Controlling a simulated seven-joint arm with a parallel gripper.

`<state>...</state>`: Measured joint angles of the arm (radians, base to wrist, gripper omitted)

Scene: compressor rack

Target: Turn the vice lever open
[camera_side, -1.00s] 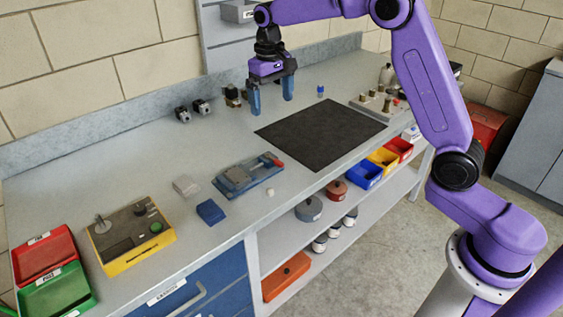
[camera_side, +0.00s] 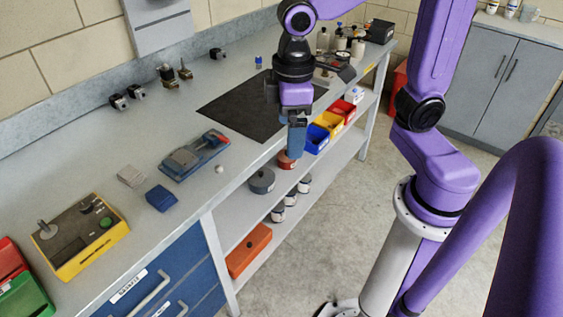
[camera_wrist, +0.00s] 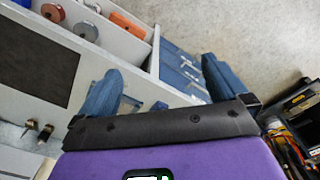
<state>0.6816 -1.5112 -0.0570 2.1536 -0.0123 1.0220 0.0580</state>
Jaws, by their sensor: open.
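The vice (camera_side: 190,158) is a blue-grey tool lying on the bench, near its front edge. Its lever (camera_side: 215,137) shows as a small red part at the right end of the vice. My gripper (camera_side: 297,143) is to the right of the vice, over the bench's front edge, pointing down and apart from it. In the wrist view my gripper (camera_wrist: 163,80) has its two blue fingers wide apart with nothing between them. A blue-grey shape partly behind the left finger there may be the vice; the lever cannot be made out in that view.
A black mat (camera_side: 225,108) lies behind my gripper. A blue block (camera_side: 161,198), a light grey block (camera_side: 131,176) and a yellow control box (camera_side: 80,236) are left of the vice. Blue, yellow and red bins (camera_side: 328,122) stand below the bench top. The bench around the vice is mostly clear.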

